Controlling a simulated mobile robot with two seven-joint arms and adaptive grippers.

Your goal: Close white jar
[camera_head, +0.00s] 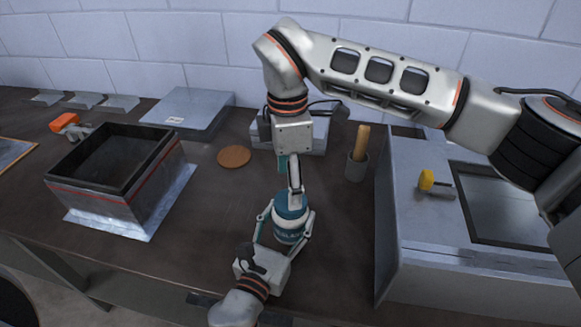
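The white jar (289,230) stands upright near the front edge of the dark table, with a teal band around its body and a teal lid (291,203) on top. My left gripper (286,224) reaches in from the front, with one finger on each side of the jar body, and looks shut on it. My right gripper (293,190) points down from above, its fingertips at the lid. Its fingers are seen nearly edge-on, so I cannot tell whether they grip the lid or only touch it.
A dark open box (118,205) stands at left and a grey machine (425,255) at right. A wooden-handled tool in a grey cup (356,168) is right of the jar. A round cork-coloured disc (234,156) lies behind left. The table between box and jar is clear.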

